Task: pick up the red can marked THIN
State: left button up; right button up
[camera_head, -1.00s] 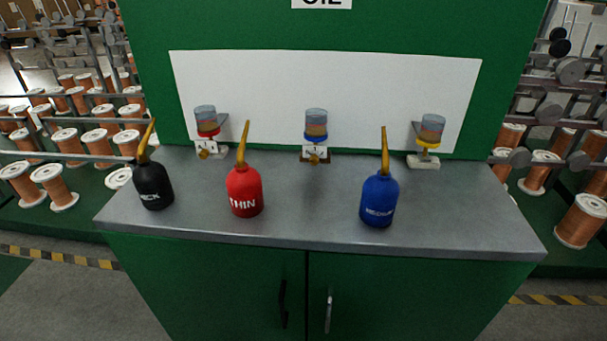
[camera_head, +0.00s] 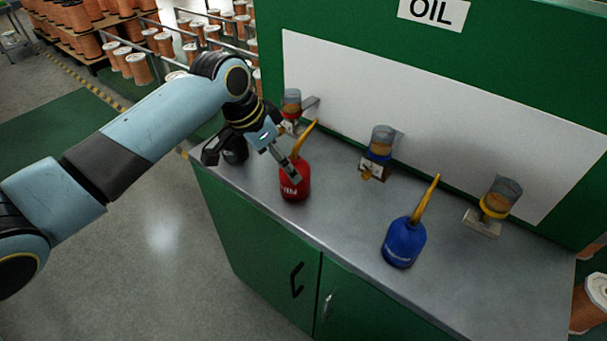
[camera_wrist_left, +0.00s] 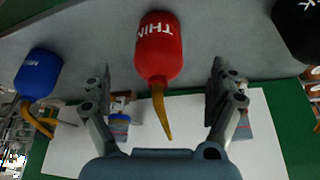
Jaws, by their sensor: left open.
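The red can marked THIN (camera_head: 296,184) stands upright on the grey counter, its yellow spout pointing up. My left gripper (camera_head: 252,166) is over the counter beside it, open and empty, with one finger overlapping the can's upper body in the head view. In the left wrist view the red can (camera_wrist_left: 158,48) appears upside down, ahead of and between the spread fingers of my left gripper (camera_wrist_left: 161,84). Its spout reaches back between them. I cannot tell whether a finger touches it. My right gripper is not in view.
A black can (camera_head: 234,152), partly hidden by my gripper, stands left of the red can. A blue can (camera_head: 404,242) stands to the right. Glass oil cups (camera_head: 380,142) on brackets line the counter's back by the white panel (camera_head: 430,110). Counter between red and blue cans is clear.

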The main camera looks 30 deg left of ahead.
aim_at(290, 192)
pick_arm(q)
jog(key=shift+x, duration=1.2)
jog(key=x, duration=0.5)
jog(key=shift+w+d, duration=0.3)
jog(key=shift+w, duration=0.1)
jog(key=shift+r, duration=0.1)
jog(key=c, duration=1.6)
